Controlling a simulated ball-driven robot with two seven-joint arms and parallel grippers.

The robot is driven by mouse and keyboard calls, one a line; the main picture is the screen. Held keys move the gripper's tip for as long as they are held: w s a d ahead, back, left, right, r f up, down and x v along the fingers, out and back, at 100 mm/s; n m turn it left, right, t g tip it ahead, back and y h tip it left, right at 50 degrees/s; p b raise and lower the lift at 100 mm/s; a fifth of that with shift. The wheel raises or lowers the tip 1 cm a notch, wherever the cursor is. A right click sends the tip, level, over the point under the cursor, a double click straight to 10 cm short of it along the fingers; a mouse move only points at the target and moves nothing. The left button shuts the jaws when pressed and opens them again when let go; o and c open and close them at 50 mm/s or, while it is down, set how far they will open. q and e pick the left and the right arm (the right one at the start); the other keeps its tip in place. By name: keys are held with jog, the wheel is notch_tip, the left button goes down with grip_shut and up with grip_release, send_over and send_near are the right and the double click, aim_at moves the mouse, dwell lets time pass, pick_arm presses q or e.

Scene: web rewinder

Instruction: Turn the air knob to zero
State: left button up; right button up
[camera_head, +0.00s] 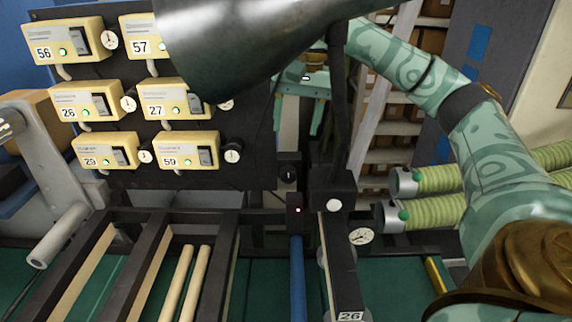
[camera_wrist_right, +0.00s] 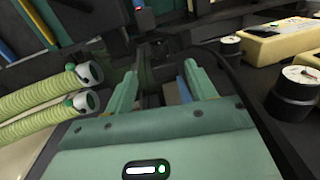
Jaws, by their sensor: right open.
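A small round black knob with a pale mark (camera_head: 288,174) sits on a dark post below and right of the panel of yellow boxes. Other black knobs with white dial faces stand beside those boxes, one at the lower right (camera_head: 232,151); two show on the right in the wrist view, the nearer one (camera_wrist_right: 293,95) large. No readable label tells which is the air knob. My right gripper (camera_head: 301,118) is open and empty, right of the panel and above the post; its two fingers also show in the wrist view (camera_wrist_right: 158,82). It touches no knob. My left gripper is out of view.
Yellow boxes (camera_head: 190,150) with number labels fill the dark panel at left. A pressure gauge (camera_head: 361,236) and ribbed green hoses (camera_head: 450,213) lie at right. A small red light (camera_head: 298,210) is on the post. A large dark shape (camera_head: 250,45) hides the upper middle.

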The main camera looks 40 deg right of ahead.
send_over(289, 168)
jog(key=s, duration=0.1)
notch_tip(289, 168, down, 5)
jog(key=shift+s+r, duration=0.15)
jog(key=shift+r, duration=0.05)
jog(key=f, duration=0.4)
jog(key=w+f, duration=0.1)
jog(key=f, duration=0.1)
jog(key=shift+d+f, duration=0.1)
jog(key=shift+f, duration=0.3)
jog(key=shift+a+f, duration=0.2)
jog(key=shift+f, duration=0.35)
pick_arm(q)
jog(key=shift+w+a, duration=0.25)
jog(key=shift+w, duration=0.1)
pick_arm(e)
jog(key=shift+d, duration=0.1)
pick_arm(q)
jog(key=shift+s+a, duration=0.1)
pick_arm(e)
jog(key=shift+w, duration=0.1)
jog(key=c, duration=1)
